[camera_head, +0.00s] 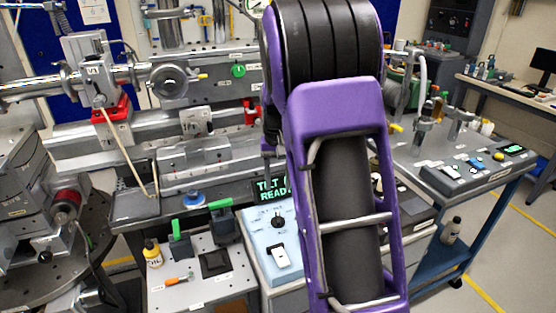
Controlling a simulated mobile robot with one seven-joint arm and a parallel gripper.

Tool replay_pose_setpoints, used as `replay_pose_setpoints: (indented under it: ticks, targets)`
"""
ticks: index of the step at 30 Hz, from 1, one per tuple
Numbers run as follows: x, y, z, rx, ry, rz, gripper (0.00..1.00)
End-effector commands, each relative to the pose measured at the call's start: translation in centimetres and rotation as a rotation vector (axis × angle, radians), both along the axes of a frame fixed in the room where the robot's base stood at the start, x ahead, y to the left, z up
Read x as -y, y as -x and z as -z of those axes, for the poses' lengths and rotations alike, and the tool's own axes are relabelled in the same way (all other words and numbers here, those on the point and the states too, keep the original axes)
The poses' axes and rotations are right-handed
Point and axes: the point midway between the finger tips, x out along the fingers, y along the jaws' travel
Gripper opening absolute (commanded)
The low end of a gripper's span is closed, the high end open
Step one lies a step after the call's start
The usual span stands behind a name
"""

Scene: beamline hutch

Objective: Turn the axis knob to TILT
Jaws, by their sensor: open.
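The axis knob (278,220) is a small black rotary knob on a light blue control panel (257,238), low in the middle of the head view. A white rocker switch (281,257) sits below it on the same panel. A dark display (270,189) above the panel shows green text that reads "TILT" and "READ", cut off by my arm. The knob's pointer direction is too small to tell. My purple and black arm stands just right of the knob and covers the panel's right side. My gripper is hidden behind the arm.
Metal beamline equipment fills the left and back. A blue cart (437,262) with another control box (470,172) stands right; floor beyond is clear.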

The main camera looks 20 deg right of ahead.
Motion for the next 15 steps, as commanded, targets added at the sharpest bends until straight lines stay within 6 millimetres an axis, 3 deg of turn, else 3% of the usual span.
replay_pose_setpoints:
  ticks: [1,6,15]
  targets:
    - [0.0,-0.1,-1.4,0.004,0.001,0.000,0.47]
    - [0.0,0.0,-4.3,0.002,0.001,-0.001,0.47]
    - [0.0,0.1,-5.9,-0.002,0.000,-0.001,0.47]
